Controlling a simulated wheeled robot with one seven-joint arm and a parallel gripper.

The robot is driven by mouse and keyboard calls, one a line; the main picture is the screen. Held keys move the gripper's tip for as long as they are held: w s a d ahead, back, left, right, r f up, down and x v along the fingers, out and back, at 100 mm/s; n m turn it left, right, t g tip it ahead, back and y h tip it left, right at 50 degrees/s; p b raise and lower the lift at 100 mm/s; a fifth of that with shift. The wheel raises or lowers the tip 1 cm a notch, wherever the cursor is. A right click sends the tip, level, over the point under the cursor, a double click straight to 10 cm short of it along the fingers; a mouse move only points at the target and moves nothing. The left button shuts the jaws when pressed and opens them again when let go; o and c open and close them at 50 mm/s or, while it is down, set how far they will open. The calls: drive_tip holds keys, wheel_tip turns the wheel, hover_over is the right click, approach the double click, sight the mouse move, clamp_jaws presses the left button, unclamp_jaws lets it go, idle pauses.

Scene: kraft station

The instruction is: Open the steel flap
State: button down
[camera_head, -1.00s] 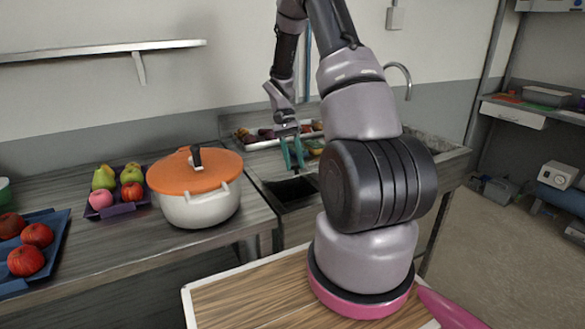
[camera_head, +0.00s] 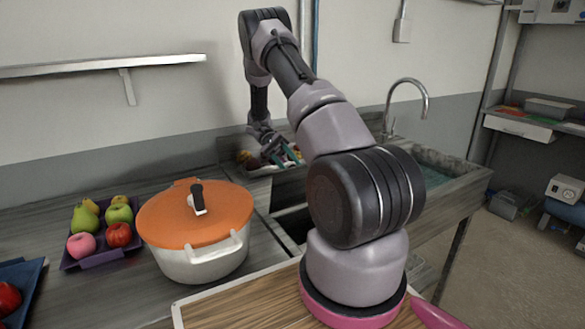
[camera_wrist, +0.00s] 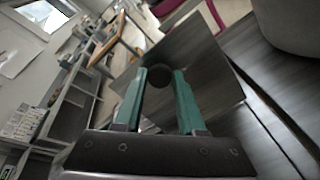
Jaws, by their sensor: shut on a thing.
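The steel flap (camera_head: 288,188) stands raised at the back of a dark opening in the counter, in the head view. In the wrist view it is a grey plate (camera_wrist: 212,70) across the middle, with a dark round knob or hole (camera_wrist: 158,77) between my fingertips. My gripper (camera_head: 287,158) is at the flap's upper part, its teal fingers tilted down to the right. In the wrist view my gripper (camera_wrist: 160,80) has a finger on each side of the round part and is shut on the flap there. The exact contact is too small to tell.
A white pot (camera_head: 205,262) with an orange lid stands left of the opening. A purple fruit tray (camera_head: 92,262) is farther left. A food tray (camera_head: 262,169) lies behind my gripper. A sink (camera_head: 445,175) with a tap (camera_head: 424,95) is to the right.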

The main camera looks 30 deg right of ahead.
drive_tip(key=shift+w+f+g, duration=0.2)
drive_tip(key=shift+w+g, duration=0.6)
drive_tip(key=shift+w, duration=0.15)
drive_tip(key=c, duration=0.5)
unclamp_jaws()
drive_tip(key=shift+r, duration=0.1)
